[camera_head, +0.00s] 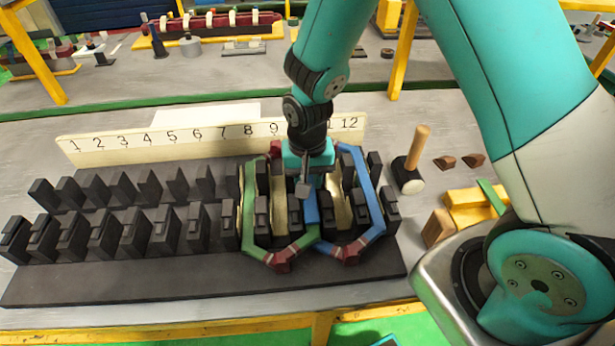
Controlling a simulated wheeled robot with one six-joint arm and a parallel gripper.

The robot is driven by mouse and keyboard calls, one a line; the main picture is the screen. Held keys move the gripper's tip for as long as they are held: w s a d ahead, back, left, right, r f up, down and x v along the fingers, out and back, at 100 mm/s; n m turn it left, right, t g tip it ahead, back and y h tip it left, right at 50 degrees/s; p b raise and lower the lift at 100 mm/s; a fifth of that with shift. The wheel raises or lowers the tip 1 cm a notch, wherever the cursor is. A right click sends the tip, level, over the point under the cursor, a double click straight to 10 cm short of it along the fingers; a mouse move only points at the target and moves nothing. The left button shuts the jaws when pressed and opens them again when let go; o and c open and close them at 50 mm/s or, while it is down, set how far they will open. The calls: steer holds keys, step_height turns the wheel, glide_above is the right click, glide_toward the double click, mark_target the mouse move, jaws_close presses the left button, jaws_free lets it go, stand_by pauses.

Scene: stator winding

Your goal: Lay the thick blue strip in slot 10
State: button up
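A thick blue strip (312,208) shows upright in the picture, just below and right of my gripper (304,190), among the teeth right of the number 9. I cannot tell whether it is held, lies in a slot, or joins the blue coil (372,190). My gripper points down over the dark stator block (190,275); its fingers are small and partly hidden, so open or shut is unclear. The slot under my gripper is mostly hidden.
A green coil (248,205) sits beside the blue coil, with cream liners (280,200) between the teeth. A wooden-handled mallet (415,155), brown wedges (459,161) and a yellow block (470,208) lie to the right. The slots at left look empty.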

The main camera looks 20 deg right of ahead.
steer(key=shift+f, duration=0.45)
stand_by(0.4)
steer(key=o, duration=1.1)
steer(key=shift+r, duration=0.15)
steer(key=shift+r+p, duration=0.45)
steer(key=shift+r, duration=0.25)
step_height(320, 180, up, 8)
steer(key=p, duration=0.6)
steer(key=shift+f, duration=0.25)
